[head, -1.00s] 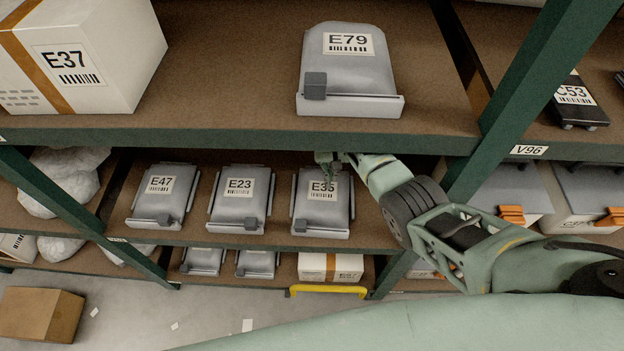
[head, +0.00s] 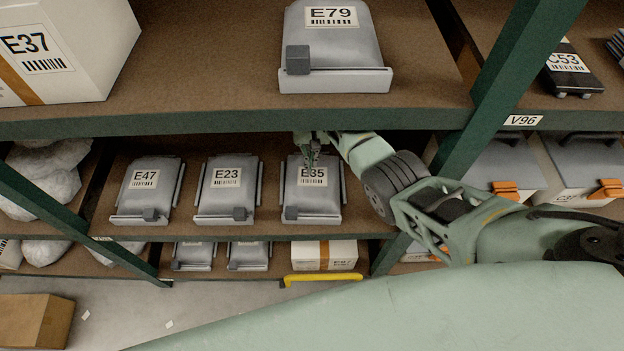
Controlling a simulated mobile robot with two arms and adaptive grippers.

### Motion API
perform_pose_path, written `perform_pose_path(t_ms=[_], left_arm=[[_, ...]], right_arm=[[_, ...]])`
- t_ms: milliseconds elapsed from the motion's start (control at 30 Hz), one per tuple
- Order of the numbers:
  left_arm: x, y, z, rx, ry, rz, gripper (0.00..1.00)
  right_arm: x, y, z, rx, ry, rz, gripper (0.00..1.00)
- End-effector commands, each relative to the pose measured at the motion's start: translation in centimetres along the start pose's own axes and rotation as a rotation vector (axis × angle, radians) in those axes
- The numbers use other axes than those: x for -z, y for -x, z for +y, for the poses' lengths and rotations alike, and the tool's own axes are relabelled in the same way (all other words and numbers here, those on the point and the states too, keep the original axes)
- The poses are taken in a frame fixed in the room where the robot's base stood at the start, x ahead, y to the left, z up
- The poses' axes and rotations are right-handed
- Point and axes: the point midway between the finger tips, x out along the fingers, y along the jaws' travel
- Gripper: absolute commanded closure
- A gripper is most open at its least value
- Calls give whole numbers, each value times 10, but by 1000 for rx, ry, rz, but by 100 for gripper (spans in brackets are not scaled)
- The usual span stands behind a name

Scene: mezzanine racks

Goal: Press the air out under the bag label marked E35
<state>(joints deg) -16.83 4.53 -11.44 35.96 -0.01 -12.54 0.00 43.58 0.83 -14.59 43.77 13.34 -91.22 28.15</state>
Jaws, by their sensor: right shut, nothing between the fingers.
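The grey bag marked E35 (head: 313,202) lies in a tray on the middle shelf, below the upper shelf's front beam. Its white label (head: 312,177) shows the code E35 and a barcode. My right gripper (head: 312,162) reaches in from the right under that beam. Its fingers are shut and empty, pointing down at the label's upper edge. They overlap the label's top in the picture; I cannot tell whether they touch it. My left gripper is not in view.
Bags E23 (head: 225,200) and E47 (head: 143,195) lie to the left on the same shelf. Bag E79 (head: 335,45) is on the upper shelf. The green beam (head: 230,121) runs just above my right gripper. A green upright (head: 500,100) stands right of the bay.

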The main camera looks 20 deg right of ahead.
Motion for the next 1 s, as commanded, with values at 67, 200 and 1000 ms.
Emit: perform_pose_path(t_ms=[67, 200, 1000], left_arm=[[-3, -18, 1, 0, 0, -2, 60], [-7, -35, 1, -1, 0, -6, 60], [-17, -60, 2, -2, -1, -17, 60]], right_arm=[[0, -19, 1, -1, 0, -1, 100], [0, -37, 1, -2, 0, -2, 100], [0, -70, 1, -2, 0, -4, 100]])
